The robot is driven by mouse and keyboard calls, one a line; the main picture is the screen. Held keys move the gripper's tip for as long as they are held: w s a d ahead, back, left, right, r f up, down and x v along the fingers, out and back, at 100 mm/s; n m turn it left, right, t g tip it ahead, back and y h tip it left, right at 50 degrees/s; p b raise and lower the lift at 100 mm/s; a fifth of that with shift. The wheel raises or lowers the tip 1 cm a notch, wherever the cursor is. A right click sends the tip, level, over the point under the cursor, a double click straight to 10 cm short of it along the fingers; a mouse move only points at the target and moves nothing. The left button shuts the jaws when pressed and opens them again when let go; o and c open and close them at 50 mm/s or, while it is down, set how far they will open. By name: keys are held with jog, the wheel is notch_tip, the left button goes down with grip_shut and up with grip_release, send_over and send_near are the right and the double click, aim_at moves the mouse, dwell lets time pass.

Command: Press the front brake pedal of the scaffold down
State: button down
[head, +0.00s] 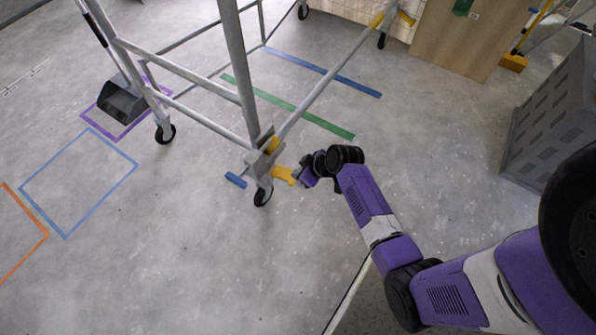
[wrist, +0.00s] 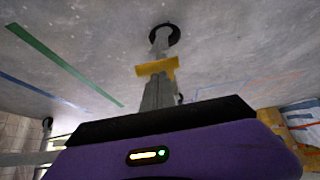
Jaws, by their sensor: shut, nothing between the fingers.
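The scaffold (head: 240,75) is a grey tube frame on black casters. Its front caster (head: 263,196) stands on the floor, and it also shows in the wrist view (wrist: 165,38). The yellow front brake pedal (head: 284,174) sticks out to the right above this caster. In the wrist view a yellow plate (wrist: 157,67), which looks like the pedal, crosses between wheel and post. My gripper (head: 304,177) is shut and empty, just right of the pedal's outer end. Whether it touches the pedal I cannot tell. My purple housing hides the lower wrist view.
A yellow clamp (head: 270,145) sits on the frame just above the pedal. A dustpan (head: 121,103) stands at the left. A grey crate (head: 552,110) and a wooden panel (head: 465,35) stand at the right. The floor in front of the caster is clear, with coloured tape lines.

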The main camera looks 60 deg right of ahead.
jog(key=shift+f, duration=0.1)
notch_tip(320, 180, down, 9)
jog(key=s+t+b, duration=0.2)
jog(key=b, duration=1)
jog(key=shift+s+f+t, duration=0.15)
jog(key=shift+s+t, duration=0.05)
jog(key=shift+t, duration=0.2)
dwell(0.3)
